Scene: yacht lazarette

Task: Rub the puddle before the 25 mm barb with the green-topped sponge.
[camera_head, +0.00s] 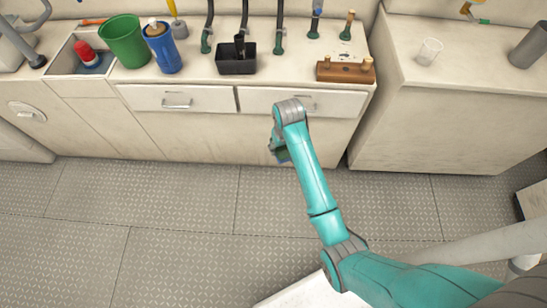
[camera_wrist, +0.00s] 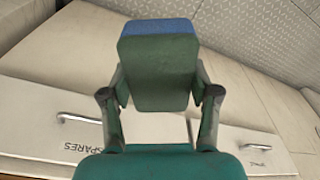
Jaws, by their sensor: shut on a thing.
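My gripper (camera_head: 279,148) hangs in front of the counter's drawers, below the worktop edge. In the wrist view my gripper (camera_wrist: 158,90) is shut on a sponge (camera_wrist: 158,72), with a finger on each side. The sponge has a broad green face and a blue layer along its far edge. In the head view only a small dark green part of it shows (camera_head: 283,156). Several hose barbs (camera_head: 279,45) with green bases stand along the back of the worktop. I cannot read their sizes. I cannot make out a puddle.
On the worktop (camera_head: 205,72) stand a green bucket (camera_head: 124,42), a blue container (camera_head: 162,50), a black box (camera_head: 236,64) and a wooden block with pegs (camera_head: 345,71). A sink (camera_head: 62,62) is at left. A clear cup (camera_head: 429,51) stands on the right counter. The floor ahead is clear.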

